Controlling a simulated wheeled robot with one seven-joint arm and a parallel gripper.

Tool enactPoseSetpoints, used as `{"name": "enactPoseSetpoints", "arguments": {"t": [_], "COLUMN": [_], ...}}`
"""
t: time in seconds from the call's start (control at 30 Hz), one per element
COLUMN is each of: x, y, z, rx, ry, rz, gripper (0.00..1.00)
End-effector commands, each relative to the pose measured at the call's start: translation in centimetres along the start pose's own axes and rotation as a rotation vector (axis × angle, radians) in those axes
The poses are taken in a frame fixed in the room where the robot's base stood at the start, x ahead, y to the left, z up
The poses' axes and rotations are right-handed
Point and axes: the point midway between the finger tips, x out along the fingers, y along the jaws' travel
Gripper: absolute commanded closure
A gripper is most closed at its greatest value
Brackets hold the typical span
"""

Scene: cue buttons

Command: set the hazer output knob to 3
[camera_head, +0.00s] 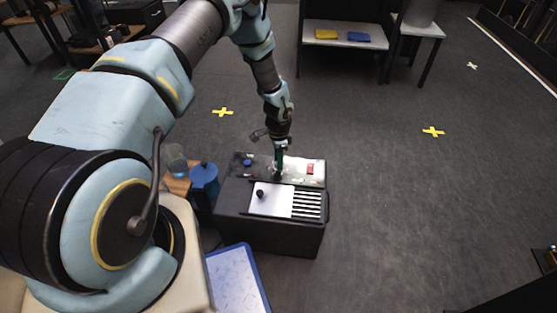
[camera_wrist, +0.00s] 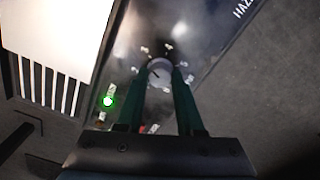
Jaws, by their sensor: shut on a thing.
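The hazer output knob (camera_wrist: 160,72) is a round grey dial with a dark pointer mark, ringed by small white number labels in the wrist view.
A lit green button (camera_wrist: 108,101) sits beside the knob. A white plate (camera_head: 270,199) with a black knob and a slotted vent (camera_head: 307,204) are on the box's front. A red switch (camera_head: 310,169) is at right. A blue jug (camera_head: 204,180) stands left. Open floor lies right.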

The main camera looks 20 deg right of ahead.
Motion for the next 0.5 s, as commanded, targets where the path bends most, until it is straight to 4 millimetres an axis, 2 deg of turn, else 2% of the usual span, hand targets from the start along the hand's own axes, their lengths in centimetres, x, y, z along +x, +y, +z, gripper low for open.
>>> {"name": "enactPoseSetpoints", "arguments": {"t": [0.5], "x": [-0.04], "y": [-0.05], "z": [-0.04], "rx": [0.094], "ry": [0.000], "rz": [-0.001], "gripper": [1.00]}}
